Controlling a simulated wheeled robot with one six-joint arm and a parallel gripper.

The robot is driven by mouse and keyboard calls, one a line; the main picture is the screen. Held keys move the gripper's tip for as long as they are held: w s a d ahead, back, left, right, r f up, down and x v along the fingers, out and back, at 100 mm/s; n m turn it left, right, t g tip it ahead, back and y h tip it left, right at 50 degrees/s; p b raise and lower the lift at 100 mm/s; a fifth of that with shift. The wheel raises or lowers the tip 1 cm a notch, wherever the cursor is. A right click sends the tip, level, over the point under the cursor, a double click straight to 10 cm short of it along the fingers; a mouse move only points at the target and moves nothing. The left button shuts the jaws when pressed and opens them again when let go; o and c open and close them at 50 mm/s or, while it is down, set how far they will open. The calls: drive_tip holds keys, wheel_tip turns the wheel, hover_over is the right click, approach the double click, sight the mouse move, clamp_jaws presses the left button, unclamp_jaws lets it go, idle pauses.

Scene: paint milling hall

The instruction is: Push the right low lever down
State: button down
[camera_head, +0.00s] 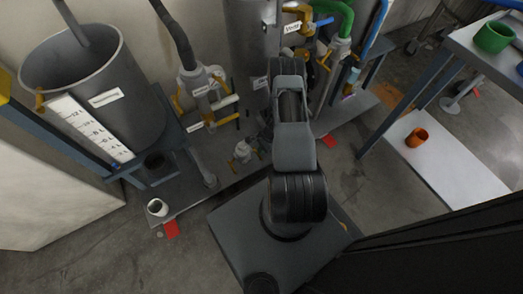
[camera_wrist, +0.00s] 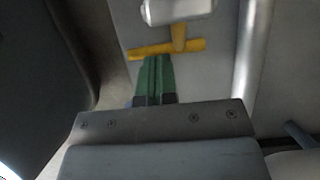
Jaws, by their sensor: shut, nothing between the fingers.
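In the wrist view, a yellow T-shaped lever (camera_wrist: 167,48) sits on a pale valve body (camera_wrist: 178,11). My gripper (camera_wrist: 157,62) has green fingers, shut together with nothing between them. The fingertips appear just below the lever's bar in the picture; I cannot tell whether they touch it. In the head view, my arm hides my gripper. A small pale valve (camera_head: 243,151) with yellow parts sits low, left of my arm. I cannot tell which valve in the head view carries the lever seen at the wrist.
A grey tank (camera_head: 140,115) with a level scale stands left. A pale pipe (camera_wrist: 250,60) runs right of the lever.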

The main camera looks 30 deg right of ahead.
drive_tip(key=p+v, duration=0.5)
drive_tip(key=v, duration=0.8)
drive_tip(key=shift+r, duration=0.15)
